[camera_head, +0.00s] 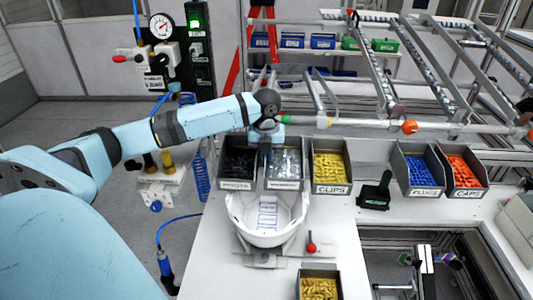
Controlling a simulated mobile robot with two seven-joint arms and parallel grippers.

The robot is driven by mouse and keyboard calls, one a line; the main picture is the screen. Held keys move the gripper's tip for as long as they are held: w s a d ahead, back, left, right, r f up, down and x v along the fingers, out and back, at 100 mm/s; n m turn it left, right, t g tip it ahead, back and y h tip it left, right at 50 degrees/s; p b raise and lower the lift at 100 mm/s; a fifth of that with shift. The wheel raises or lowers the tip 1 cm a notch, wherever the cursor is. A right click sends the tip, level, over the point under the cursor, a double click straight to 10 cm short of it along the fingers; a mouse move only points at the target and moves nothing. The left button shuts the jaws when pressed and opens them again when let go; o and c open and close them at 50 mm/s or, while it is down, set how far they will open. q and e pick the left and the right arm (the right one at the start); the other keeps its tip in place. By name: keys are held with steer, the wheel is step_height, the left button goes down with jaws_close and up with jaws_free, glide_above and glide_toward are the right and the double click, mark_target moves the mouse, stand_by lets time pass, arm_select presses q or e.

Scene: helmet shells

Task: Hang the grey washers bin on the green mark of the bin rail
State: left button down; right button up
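The grey washers bin appears to be the dark bin with pale grey contents (286,184), in the row at the table's back, between a bin of black parts and the yellow CLIPS bin; its label is too small to read surely. The bin rail (360,123) runs behind the row, with a green mark (285,119) near its left end. My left gripper (266,150) points down at the left side of the grey bin, near the wall beside the black-parts bin. Its fingertips are too small and partly hidden to tell whether they grip. My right gripper is not in view.
The black-parts bin (237,184) and CLIPS bin (331,188) flank the grey bin closely. A white helmet shell (267,238) stands just in front. Blue PLUGS (421,190) and orange CAPS (467,190) bins stand right. Another yellow-parts bin (319,271) sits at the front.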

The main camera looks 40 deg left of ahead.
arm_select(q)
steer(key=c, duration=1.2)
jaws_free()
steer(key=shift+c, duration=0.2)
step_height(320, 180, up, 13)
steer(key=shift+f+b, duration=0.1)
steer(key=shift+b, duration=0.95)
steer(key=shift+r, duration=0.5)
